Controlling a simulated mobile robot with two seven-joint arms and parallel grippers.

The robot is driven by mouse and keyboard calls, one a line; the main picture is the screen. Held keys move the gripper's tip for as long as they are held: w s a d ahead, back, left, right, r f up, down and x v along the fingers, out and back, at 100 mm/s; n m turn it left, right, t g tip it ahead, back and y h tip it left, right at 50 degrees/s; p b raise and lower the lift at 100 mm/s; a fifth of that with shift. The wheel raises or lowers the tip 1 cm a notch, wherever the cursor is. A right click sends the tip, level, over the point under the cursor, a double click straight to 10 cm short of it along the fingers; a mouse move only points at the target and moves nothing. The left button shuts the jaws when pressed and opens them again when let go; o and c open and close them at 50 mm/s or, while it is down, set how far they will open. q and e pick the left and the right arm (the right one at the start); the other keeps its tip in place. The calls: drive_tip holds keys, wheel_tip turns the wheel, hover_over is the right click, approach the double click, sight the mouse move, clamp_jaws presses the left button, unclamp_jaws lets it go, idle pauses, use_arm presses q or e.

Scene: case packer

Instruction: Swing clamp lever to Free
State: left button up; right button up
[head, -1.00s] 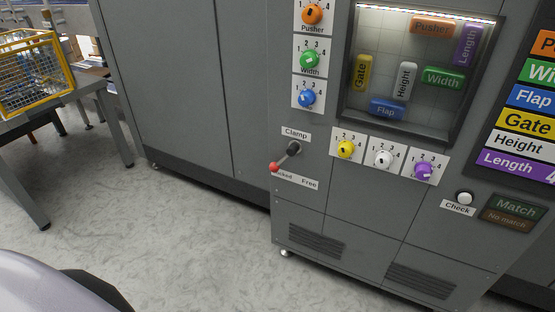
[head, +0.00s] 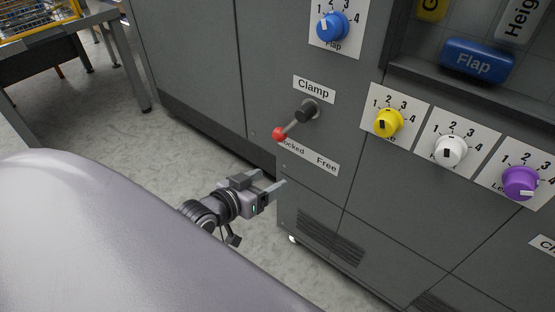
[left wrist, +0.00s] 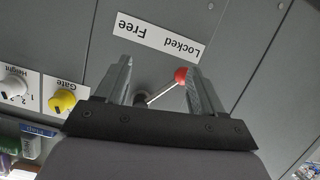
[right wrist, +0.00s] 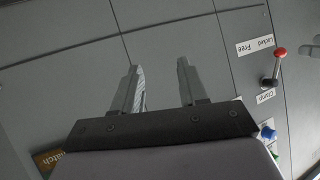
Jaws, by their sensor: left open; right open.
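The clamp lever (head: 294,123) has a black hub, a metal rod and a red ball end, under a Clamp label (head: 314,89). The ball points down-left toward the Locked end of the Locked/Free label (head: 307,156). My left gripper (head: 279,188) is open and empty, below and in front of the lever, apart from it. In the left wrist view the red ball (left wrist: 181,75) shows between the open fingers, close to one of them in the picture. My right gripper (right wrist: 161,82) is open and empty in the right wrist view, facing the grey panel; the lever (right wrist: 275,68) shows to its right.
A blue Flap knob (head: 333,27) is above the lever. Yellow (head: 388,123), white (head: 449,150) and purple (head: 520,184) knobs are to its right. A window with labelled blocks (head: 477,61) is at the upper right. A table (head: 62,34) stands at the left.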

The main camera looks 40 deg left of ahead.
sight(277, 139)
use_arm(q)
drive_tip(key=w+a+t+b, duration=0.1)
drive_tip(key=w+a+b, duration=0.1)
drive_tip(key=b, duration=0.2)
drive_tip(key=w+a+n+t+b, duration=0.1)
drive_tip(key=w+a+b, duration=0.1)
drive_tip(key=w+b, duration=0.1)
drive_tip(key=w+a+n+t+b, duration=0.1)
drive_tip(key=w+a+b, duration=0.1)
drive_tip(key=b, duration=0.4)
drive_tip(key=shift+w+a+r+t, duration=0.15)
drive_tip(key=shift+w+r+t, duration=0.15)
drive_tip(key=shift+t, duration=0.1)
drive_tip(key=w+b, duration=0.1)
drive_tip(key=w, duration=0.3)
drive_tip(key=shift+w+d+b, duration=0.25)
drive_tip(key=shift+w+b, duration=0.1)
drive_tip(key=shift+w, duration=0.55)
use_arm(e)
drive_tip(key=w+a+f+y, duration=0.1)
drive_tip(key=a+f+y, duration=0.2)
drive_tip(key=a+f, duration=0.3)
drive_tip(key=shift+w+f, duration=0.25)
drive_tip(key=shift+f, duration=0.65)
use_arm(q)
clamp_jaws()
